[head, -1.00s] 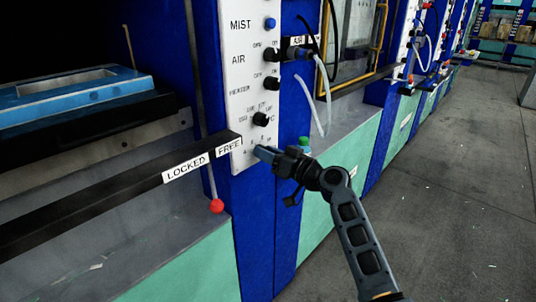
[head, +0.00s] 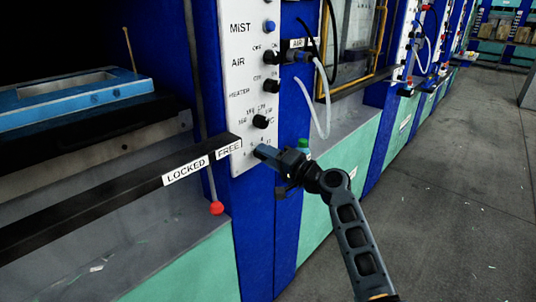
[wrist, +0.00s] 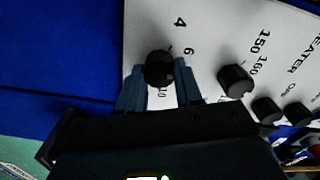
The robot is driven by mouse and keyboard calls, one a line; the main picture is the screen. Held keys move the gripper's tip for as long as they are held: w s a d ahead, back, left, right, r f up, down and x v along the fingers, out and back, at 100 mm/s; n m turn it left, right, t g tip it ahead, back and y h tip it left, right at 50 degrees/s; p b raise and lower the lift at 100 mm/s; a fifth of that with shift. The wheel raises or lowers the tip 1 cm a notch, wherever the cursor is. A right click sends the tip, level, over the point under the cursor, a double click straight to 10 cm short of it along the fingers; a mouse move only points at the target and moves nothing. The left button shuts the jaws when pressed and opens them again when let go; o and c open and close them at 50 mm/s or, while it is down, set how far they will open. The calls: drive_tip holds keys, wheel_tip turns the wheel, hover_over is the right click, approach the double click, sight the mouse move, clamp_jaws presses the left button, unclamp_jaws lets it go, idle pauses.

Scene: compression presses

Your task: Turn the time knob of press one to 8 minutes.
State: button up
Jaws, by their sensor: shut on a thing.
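The time knob (wrist: 160,67) is a black round knob at the low end of the white control panel (head: 241,95). In the wrist view the numbers 4, 6 and 10 show around it; the 8 cannot be made out and the knob's setting is unclear. My gripper (wrist: 160,78) is shut on this knob, one grey finger on each side of it. In the head view my gripper (head: 262,152) reaches the panel's bottom from the right and hides the knob.
Above are the black temperature knob (head: 260,121), the heater knob (head: 272,86) and the air knob (head: 270,57). A red-tipped lever (head: 216,207) hangs beside the LOCKED/FREE bar (head: 120,190). A green-topped item (head: 304,145) stands just behind my gripper. Open floor lies at right.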

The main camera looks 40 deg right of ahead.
drive_tip(key=shift+f+m+p, duration=0.1)
drive_tip(key=shift+m+p, duration=1.25)
drive_tip(key=shift+m, duration=2.15)
drive_tip(key=shift+d, duration=0.1)
drive_tip(key=o, duration=1)
drive_tip(key=shift+o, duration=0.2)
drive_tip(key=s+b, duration=0.1)
drive_tip(key=s, duration=0.7)
